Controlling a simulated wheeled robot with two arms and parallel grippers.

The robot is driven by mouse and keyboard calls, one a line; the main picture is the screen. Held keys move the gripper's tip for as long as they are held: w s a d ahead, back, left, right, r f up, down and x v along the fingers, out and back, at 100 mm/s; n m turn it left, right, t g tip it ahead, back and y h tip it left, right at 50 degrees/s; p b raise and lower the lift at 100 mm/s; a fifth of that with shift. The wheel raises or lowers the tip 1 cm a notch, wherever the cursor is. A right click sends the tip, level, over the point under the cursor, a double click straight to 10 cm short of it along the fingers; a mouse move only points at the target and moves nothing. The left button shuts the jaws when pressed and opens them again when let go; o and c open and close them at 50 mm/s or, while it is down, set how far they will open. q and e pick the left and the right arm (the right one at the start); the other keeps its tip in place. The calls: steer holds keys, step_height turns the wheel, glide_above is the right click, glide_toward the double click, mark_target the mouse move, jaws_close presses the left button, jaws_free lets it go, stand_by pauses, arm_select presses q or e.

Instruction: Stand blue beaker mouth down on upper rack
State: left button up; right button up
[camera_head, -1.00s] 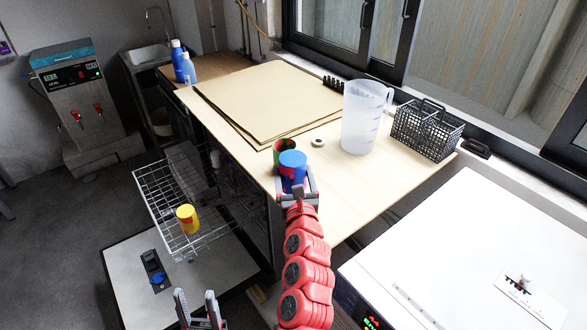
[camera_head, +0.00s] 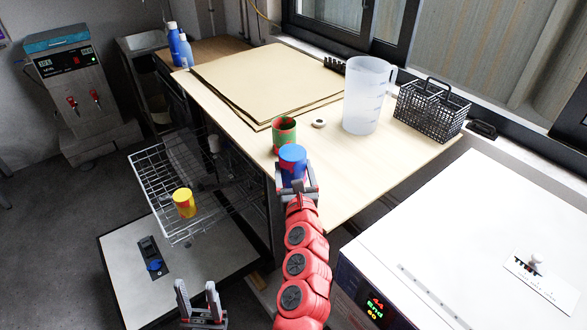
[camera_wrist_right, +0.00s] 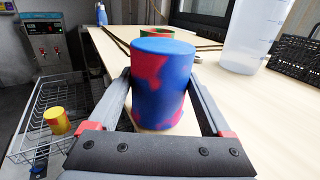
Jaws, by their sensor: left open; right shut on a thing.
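The blue beaker (camera_head: 292,160), blue with red patches, is between the fingers of my right gripper (camera_head: 297,186) at the near edge of the wooden table. In the right wrist view the beaker (camera_wrist_right: 163,80) shows a closed blue top, and my right gripper (camera_wrist_right: 163,115) is shut on its sides. Whether its underside touches the table is hard to tell. The upper rack (camera_head: 150,195) is a wire basket pulled out at the left, below table height. A yellow and red beaker (camera_head: 184,203) stands on it. My left gripper (camera_head: 200,308) is open and empty at the bottom, in front of the lowered door.
A green and red beaker (camera_head: 285,133) stands on the table just behind the blue one. A clear jug (camera_head: 366,98), a black wire basket (camera_head: 430,110) and cardboard sheets (camera_head: 255,85) are further back. The open door (camera_head: 190,270) lies below the rack.

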steer(key=shift+f, duration=0.25)
stand_by(0.5)
steer(key=o, duration=1.1)
steer(key=shift+s+b, duration=0.3)
steer(key=shift+s, duration=0.3)
steer(key=s+p, duration=0.2)
steer(key=s, duration=0.3)
steer(key=s+d+p, duration=0.1)
steer(key=s+p, duration=0.1)
steer(key=s, duration=0.3)
steer(key=s+p, duration=0.2)
steer(key=s, duration=0.4)
steer(key=shift+s+d, duration=0.1)
steer(key=shift+d, duration=0.3)
